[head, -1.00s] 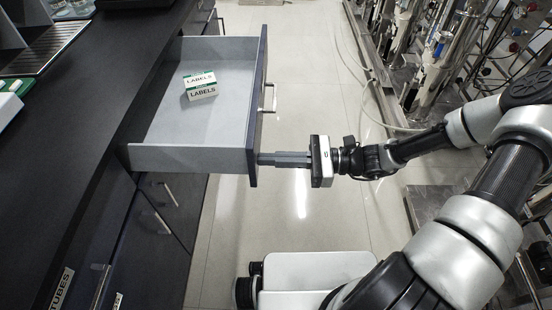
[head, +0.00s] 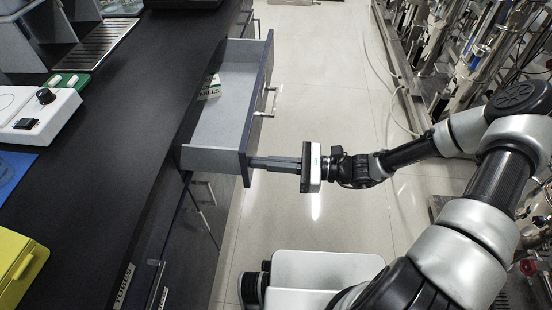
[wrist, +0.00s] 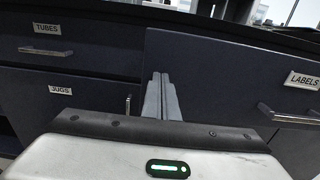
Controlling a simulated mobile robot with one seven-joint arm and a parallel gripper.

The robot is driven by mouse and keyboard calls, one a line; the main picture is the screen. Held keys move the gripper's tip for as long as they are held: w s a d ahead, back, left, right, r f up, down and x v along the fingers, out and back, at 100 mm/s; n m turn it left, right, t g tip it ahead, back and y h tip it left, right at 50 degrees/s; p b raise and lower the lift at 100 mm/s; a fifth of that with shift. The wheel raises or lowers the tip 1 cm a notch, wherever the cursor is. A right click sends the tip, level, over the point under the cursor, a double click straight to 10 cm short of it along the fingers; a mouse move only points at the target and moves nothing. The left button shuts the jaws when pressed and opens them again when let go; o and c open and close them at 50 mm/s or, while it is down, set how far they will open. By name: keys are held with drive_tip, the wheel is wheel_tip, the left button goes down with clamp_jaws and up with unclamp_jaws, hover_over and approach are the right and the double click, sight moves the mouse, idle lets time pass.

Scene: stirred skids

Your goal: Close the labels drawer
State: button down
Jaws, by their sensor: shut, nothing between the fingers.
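The labels drawer (head: 215,153) stands part open from the dark counter in the head view, with a grey inside and a dark front. A white and green labels box (head: 209,88) lies in it, partly hidden by the counter edge. In the wrist view the drawer front (wrist: 225,85) fills the middle and right, with its LABELS tag (wrist: 302,80) and bar handle (wrist: 290,115) at the right. My gripper (head: 251,163) is shut and empty, its fingertips at the near end of the drawer front, seemingly touching it. The shut fingers (wrist: 160,82) also show in the wrist view.
The tubes drawer (wrist: 45,50) and jugs drawer (wrist: 62,90) are at the left in the wrist view. A white device (head: 38,112) and yellow box (head: 18,265) stand on the counter (head: 120,140). Metal pipework (head: 470,60) lines the right; clear floor (head: 325,90) lies between.

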drive_tip(key=a+p, duration=0.1)
drive_tip(key=a, duration=0.5)
drive_tip(key=a+p, duration=0.1)
drive_tip(key=a, duration=0.5)
drive_tip(key=a+p, duration=0.1)
drive_tip(key=a, duration=0.5)
drive_tip(key=shift+w+a, duration=0.2)
drive_tip(key=shift+w, duration=0.15)
drive_tip(key=shift+a+r, duration=0.1)
drive_tip(key=shift+r, duration=0.05)
drive_tip(key=shift+r, duration=0.1)
drive_tip(key=shift+d, duration=0.45)
drive_tip(key=d, duration=0.4)
drive_tip(key=d+p, duration=0.1)
drive_tip(key=d, duration=0.8)
drive_tip(key=shift+s+d+f+p, duration=0.2)
drive_tip(key=shift+s+d+p, duration=0.05)
drive_tip(key=shift+p, duration=0.05)
